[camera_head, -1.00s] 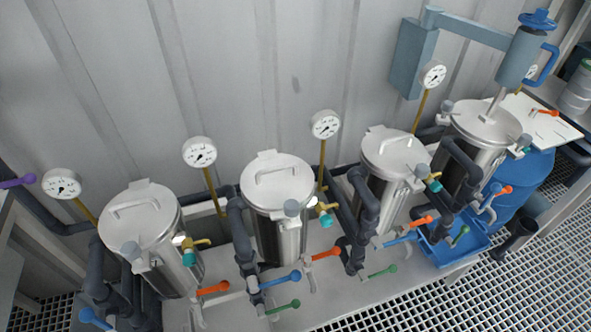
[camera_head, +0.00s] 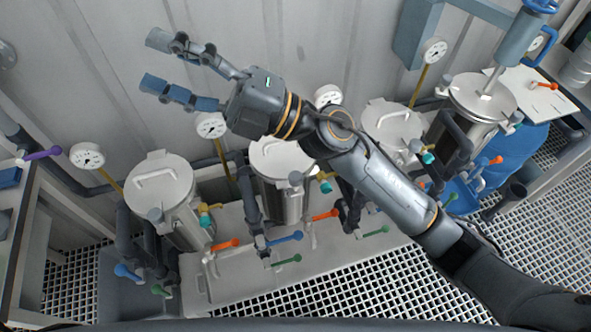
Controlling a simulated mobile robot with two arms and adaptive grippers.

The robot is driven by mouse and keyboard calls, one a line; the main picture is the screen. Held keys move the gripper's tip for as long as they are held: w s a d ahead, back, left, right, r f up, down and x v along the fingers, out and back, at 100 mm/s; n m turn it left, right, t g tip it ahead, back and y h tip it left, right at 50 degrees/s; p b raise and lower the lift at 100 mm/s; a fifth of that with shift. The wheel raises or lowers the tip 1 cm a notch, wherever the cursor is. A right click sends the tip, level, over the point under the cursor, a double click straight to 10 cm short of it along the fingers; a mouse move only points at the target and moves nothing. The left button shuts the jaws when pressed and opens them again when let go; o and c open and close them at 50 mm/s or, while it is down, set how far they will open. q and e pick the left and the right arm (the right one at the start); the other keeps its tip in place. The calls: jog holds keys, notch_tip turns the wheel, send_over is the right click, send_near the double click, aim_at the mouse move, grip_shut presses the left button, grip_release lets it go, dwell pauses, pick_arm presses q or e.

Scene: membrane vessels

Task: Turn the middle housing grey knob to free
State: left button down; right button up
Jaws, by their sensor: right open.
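Several steel housings stand in a row along the wall. The second from the left (camera_head: 292,200) has a grey knob (camera_head: 295,178) at its front rim, and its lid is partly hidden by my right arm. The third (camera_head: 392,122) carries a grey knob (camera_head: 416,145) at its front rim. I cannot tell which of these is the middle housing. My right gripper (camera_head: 155,62) is open and empty, fingers pointing left. In the picture it is above and left of the second housing, apart from the knobs. My left gripper is out of view.
The leftmost housing (camera_head: 160,185) and rightmost housing (camera_head: 482,98) flank these. Pressure gauges (camera_head: 87,155) stand behind on yellow stems. Orange (camera_head: 326,214), blue (camera_head: 285,237) and green (camera_head: 287,259) valve levers stick out in front. A blue barrel (camera_head: 515,150) is at the right.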

jog(key=s+a+f+n+g+h, duration=0.3)
jog(key=s+f+n+g+h, duration=0.1)
jog(key=n+g, duration=0.15)
jog(key=n+t+h, duration=0.4)
jog(key=t+h, duration=0.1)
jog(key=h, duration=1.5)
send_over(296, 176)
notch_tip(296, 176, down, 17)
notch_tip(296, 176, down, 12)
jog(key=p, duration=0.5)
jog(key=shift+f, duration=0.75)
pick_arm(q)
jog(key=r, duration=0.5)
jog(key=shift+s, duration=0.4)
